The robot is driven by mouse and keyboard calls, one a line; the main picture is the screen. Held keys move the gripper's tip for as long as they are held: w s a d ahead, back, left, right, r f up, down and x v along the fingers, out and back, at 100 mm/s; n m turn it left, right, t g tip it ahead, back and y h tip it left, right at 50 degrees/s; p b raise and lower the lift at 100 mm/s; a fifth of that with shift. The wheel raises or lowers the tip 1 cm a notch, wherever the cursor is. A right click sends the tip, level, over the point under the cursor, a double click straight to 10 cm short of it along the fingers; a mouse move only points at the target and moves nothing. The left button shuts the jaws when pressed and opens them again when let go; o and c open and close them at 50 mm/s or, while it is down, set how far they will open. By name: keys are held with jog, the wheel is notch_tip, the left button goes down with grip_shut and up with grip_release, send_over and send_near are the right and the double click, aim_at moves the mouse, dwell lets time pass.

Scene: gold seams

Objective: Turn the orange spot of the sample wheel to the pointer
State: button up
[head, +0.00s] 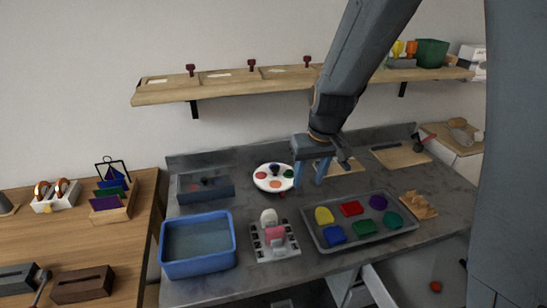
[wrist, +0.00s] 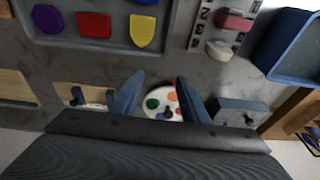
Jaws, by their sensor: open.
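The sample wheel (head: 262,184) is a white disc on the grey counter, with several coloured spots and a dark knob near its middle. In the wrist view the wheel (wrist: 150,95) shows between my fingers, partly cut off by the right finger and my gripper body. An orange spot (wrist: 172,96) lies on its right part, with green to the left. A small red mark, perhaps the pointer (head: 283,194), sits at the wheel's front edge. My gripper (head: 309,181) is open and empty, fingers down, just right of the wheel in the head view; it also shows in the wrist view (wrist: 160,78).
A grey tray (head: 312,236) of coloured pieces lies in front, beside a rack (head: 258,254) and a blue bin (head: 167,256). A dark grey box (head: 187,195) stands left of the wheel. A wooden shelf (head: 225,92) hangs above.

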jog(key=n+t+p, duration=0.2)
jog(key=p, duration=0.1)
send_near(275, 167)
jog(key=d, duration=0.1)
jog(key=shift+y, duration=0.4)
jog(key=shift+p+x, duration=0.7)
jog(key=shift+x, duration=3.4)
jog(key=shift+a, duration=0.1)
grip_shut()
